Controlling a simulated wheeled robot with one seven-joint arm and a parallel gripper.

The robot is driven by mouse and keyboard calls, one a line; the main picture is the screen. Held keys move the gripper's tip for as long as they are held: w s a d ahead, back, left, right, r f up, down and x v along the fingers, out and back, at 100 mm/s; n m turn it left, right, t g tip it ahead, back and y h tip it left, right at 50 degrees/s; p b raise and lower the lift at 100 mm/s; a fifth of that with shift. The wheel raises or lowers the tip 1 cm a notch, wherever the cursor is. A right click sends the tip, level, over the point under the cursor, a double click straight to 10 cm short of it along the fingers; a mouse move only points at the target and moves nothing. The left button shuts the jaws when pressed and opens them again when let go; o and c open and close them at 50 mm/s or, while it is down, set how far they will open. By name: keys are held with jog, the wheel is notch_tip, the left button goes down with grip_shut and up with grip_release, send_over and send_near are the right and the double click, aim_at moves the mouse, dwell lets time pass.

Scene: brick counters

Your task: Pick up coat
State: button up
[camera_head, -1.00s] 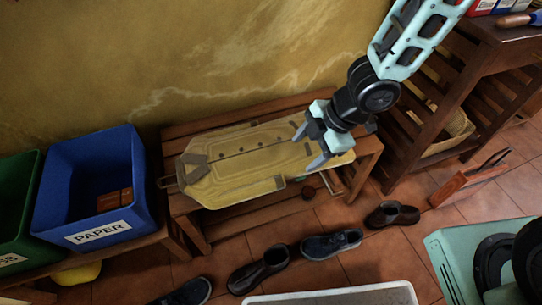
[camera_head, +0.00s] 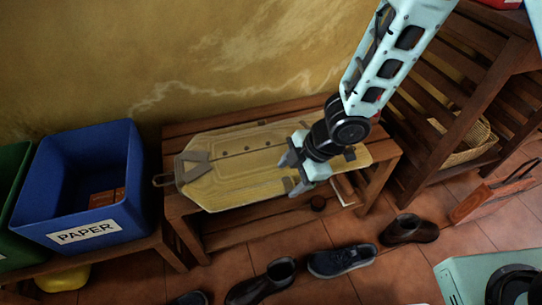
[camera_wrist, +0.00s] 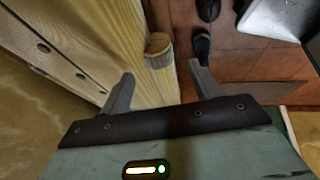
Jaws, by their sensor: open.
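The coat (camera_head: 235,160) is a flat, yellow-tan garment with dark buttons and grey straps, lying on the slatted wooden bench (camera_head: 185,222). In the wrist view the coat (camera_wrist: 85,40) fills the upper left, with its row of dark buttons. My gripper (camera_head: 289,174) is over the coat's right half, near its front edge, with fingers apart and pointing left. In the wrist view my gripper (camera_wrist: 162,73) is open, and a short tan tab at the coat's edge shows between its fingers. Whether the fingers touch the coat I cannot tell. My wrist hides some of its right part.
A blue PAPER bin (camera_head: 85,190) and a green bin (camera_head: 12,185) stand left of the bench. Several dark shoes, including one (camera_head: 342,260), lie on the tiled floor in front. A slatted wooden rack (camera_head: 450,120) stands at the right. The wall is close behind the bench.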

aim_at(284, 182)
jog(key=b+x, duration=0.2)
jog(key=x, duration=0.2)
jog(key=shift+f, duration=0.3)
jog(key=shift+r, duration=0.1)
grip_shut()
jog(key=shift+r, duration=0.15)
